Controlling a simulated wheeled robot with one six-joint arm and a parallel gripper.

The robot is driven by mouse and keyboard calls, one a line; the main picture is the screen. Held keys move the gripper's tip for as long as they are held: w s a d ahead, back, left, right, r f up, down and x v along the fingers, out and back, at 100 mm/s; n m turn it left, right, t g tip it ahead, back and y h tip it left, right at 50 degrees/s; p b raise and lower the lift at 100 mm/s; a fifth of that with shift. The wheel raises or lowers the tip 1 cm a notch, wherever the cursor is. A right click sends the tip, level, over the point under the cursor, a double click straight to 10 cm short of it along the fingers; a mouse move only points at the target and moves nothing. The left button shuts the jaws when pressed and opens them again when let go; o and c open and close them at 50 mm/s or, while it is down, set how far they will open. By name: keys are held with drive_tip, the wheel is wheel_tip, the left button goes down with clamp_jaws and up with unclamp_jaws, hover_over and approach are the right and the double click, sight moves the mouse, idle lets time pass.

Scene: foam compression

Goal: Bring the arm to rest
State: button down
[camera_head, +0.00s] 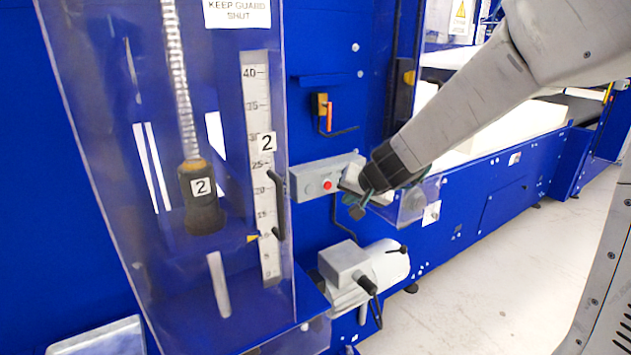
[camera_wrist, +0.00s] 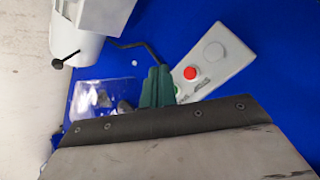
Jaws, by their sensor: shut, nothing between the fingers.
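My gripper (camera_head: 362,203) is at the end of the grey arm that reaches in from the upper right in the head view. It is in front of the blue machine, just right of a grey control box (camera_head: 317,180) with a red button. In the wrist view the green fingers of my gripper (camera_wrist: 157,84) are together and hold nothing. They overlap the lower edge of the control box (camera_wrist: 229,60), whose red button and a bit of green show. I cannot tell whether the fingers touch the box.
A clear guard (camera_head: 95,120) covers a scale (camera_head: 262,220) and a threaded rod at left. A grey motor (camera_head: 375,265) sticks out below my gripper. A small clear cover (camera_head: 413,203) is right of it. Open floor (camera_head: 480,290) lies at lower right.

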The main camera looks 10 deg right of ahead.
drive_tip(key=s+a+r+n+g+y, duration=0.15)
drive_tip(key=s+g, duration=0.25)
drive_tip(key=s, duration=0.7)
drive_tip(key=s+a+n+g, duration=0.2)
drive_tip(key=s+n+g, duration=0.1)
drive_tip(key=s, duration=0.9)
drive_tip(key=s+d+r+h, duration=0.1)
drive_tip(key=s+d+r, duration=0.1)
drive_tip(key=s, duration=0.4)
drive_tip(key=s+d+r+h, duration=0.1)
drive_tip(key=s+d+h, duration=0.1)
drive_tip(key=s, duration=0.4)
drive_tip(key=shift+d+r, duration=0.4)
drive_tip(key=shift+d, duration=0.45)
drive_tip(key=shift+n+h, duration=0.25)
